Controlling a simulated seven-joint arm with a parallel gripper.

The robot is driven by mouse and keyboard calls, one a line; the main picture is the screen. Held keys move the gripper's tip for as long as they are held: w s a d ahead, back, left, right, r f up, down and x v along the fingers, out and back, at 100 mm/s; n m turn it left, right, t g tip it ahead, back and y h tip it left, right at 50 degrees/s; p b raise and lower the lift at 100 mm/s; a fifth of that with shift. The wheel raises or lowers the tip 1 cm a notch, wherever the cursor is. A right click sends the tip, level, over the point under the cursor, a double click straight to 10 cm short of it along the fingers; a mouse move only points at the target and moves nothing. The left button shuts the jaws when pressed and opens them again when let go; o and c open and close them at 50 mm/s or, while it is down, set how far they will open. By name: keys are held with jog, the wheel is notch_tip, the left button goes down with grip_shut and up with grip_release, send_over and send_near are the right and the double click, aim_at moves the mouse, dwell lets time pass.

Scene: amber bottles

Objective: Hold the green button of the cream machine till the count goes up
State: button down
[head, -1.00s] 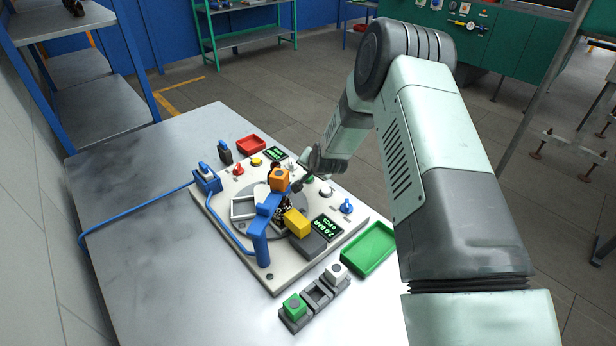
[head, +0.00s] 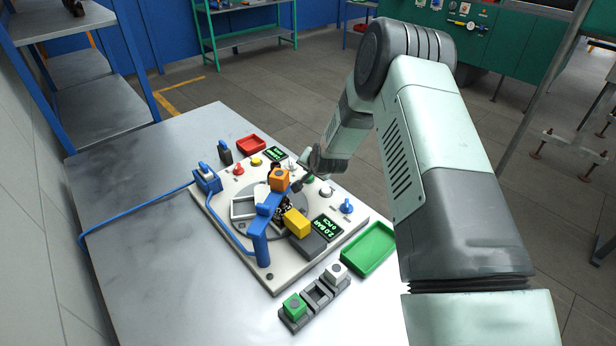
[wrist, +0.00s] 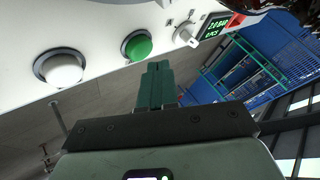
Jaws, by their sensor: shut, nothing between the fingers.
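The cream machine (head: 225,222) sits on the metal table. Its green button (wrist: 137,45) shows clearly in the wrist view, set in a dark ring between a white button (wrist: 62,68) and a small pale knob (wrist: 185,35). My gripper (wrist: 158,68) is shut and empty, its fingertips close by the green button's lower right edge; I cannot tell whether they touch it. In the head view my gripper (head: 298,186) is over the machine's far right side, largely hiding the button. A display (wrist: 214,26) reads 2.0 BAR, 0 PCS.
A blue post and arm (head: 261,235) with orange and yellow blocks stand over the machine. A red tray (head: 251,144) lies behind it, a green tray (head: 370,248) to its right. A grey block row (head: 313,298) with green and white pieces lies in front.

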aim_at(310, 179)
jog(key=shift+f, duration=0.15)
dwell(0.4)
jog(key=shift+f, duration=0.3)
jog(key=shift+f, duration=0.5)
dwell(1.9)
jog(key=shift+r, duration=0.1)
dwell(2.3)
jog(key=shift+r, duration=0.8)
jog(key=shift+r, duration=0.1)
jog(key=shift+r, duration=2.45)
